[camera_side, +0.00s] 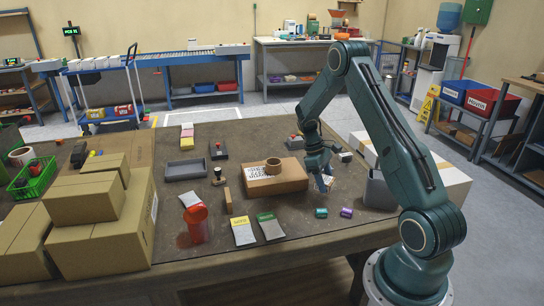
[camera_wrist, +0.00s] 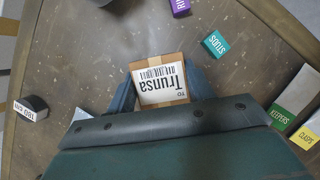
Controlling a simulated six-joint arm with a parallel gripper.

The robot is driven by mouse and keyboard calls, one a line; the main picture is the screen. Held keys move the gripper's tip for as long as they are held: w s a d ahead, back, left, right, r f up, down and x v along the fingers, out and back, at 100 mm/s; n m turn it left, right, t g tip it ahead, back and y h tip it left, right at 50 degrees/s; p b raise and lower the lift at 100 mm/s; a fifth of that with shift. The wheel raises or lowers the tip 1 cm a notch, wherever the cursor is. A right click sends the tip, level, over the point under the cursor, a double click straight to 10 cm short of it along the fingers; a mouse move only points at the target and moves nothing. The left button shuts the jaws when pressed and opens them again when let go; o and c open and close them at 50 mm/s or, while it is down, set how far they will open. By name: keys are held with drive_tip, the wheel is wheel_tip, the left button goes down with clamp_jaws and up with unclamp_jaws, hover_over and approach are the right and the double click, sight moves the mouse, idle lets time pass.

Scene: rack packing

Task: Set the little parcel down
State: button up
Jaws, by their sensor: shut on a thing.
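In the side view my gripper (camera_side: 322,181) points down over the right part of the table (camera_side: 300,245), to the right of a larger cardboard box. The parcel is small and partly hidden by the fingers there. I cannot tell exactly how high it is above the table.
A teal box (camera_side: 321,212) and a purple box (camera_side: 346,212) lie in front of my gripper. A grey bin (camera_side: 379,191) stands right. Yellow (camera_side: 243,231) and green-topped (camera_side: 270,227) packets lie front left.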

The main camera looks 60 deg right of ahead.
sight(323, 198)
drive_tip(key=shift+f, duration=2.15)
drive_tip(key=shift+f, duration=0.1)
drive_tip(key=o, duration=1)
drive_tip(key=shift+v, duration=6.15)
drive_tip(key=shift+s, duration=0.1)
